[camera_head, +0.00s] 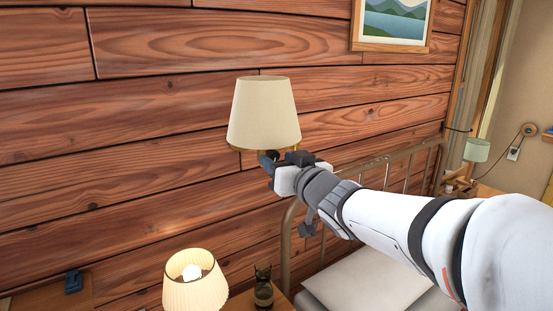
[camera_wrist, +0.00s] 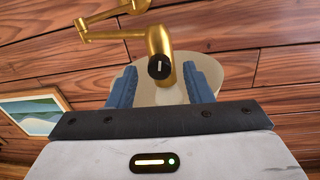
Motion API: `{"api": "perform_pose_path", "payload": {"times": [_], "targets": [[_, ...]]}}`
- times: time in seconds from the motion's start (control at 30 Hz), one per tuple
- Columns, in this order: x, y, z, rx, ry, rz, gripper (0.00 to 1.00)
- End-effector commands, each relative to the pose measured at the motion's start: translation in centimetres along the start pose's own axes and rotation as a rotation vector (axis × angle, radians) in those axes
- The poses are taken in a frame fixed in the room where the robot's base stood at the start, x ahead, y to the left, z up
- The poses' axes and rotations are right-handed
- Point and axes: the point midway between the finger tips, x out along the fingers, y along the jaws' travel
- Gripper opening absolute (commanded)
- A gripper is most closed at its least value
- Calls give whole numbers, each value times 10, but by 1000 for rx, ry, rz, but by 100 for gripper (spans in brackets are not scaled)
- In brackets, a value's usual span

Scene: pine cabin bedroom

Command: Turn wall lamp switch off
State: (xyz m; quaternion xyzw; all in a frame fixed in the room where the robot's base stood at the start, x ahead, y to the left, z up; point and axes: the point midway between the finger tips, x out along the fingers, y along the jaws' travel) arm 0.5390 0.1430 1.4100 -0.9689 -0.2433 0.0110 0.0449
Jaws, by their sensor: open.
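The wall lamp has a cream shade (camera_head: 264,112) with a gold lower rim; no bright glow shows on it. In the wrist view its brass arm (camera_wrist: 110,35) and stem show, with the pale shade (camera_wrist: 232,72) behind. A round black switch knob (camera_wrist: 159,67) with a light line across it sits on the stem. My gripper (camera_wrist: 160,74) is open, and its blue fingers stand on either side of the knob, apart from it in the picture. In the head view my gripper (camera_head: 271,160) is just under the shade and hides the lamp's lower part.
A lit table lamp (camera_head: 195,285) and a dark figurine (camera_head: 263,287) stand below. A bed with a metal headboard (camera_head: 400,170) lies under my arm. A framed picture (camera_head: 392,22) hangs on the plank wall (camera_head: 180,90). A green-shaded lamp (camera_head: 477,150) stands further right.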

Motion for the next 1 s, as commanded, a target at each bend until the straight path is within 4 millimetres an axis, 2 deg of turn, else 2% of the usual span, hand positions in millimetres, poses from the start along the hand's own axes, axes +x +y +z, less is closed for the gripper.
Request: {"api": "perform_pose_path", "payload": {"times": [0.13,0.4,0.9,1.0], "targets": [[9,0,0,1,-1,-1,46],[10,-1,0,0,-1,-1,46],[10,-1,0,1,-1,-1,6],[10,-1,1,-1,-1,-2,1]]}}
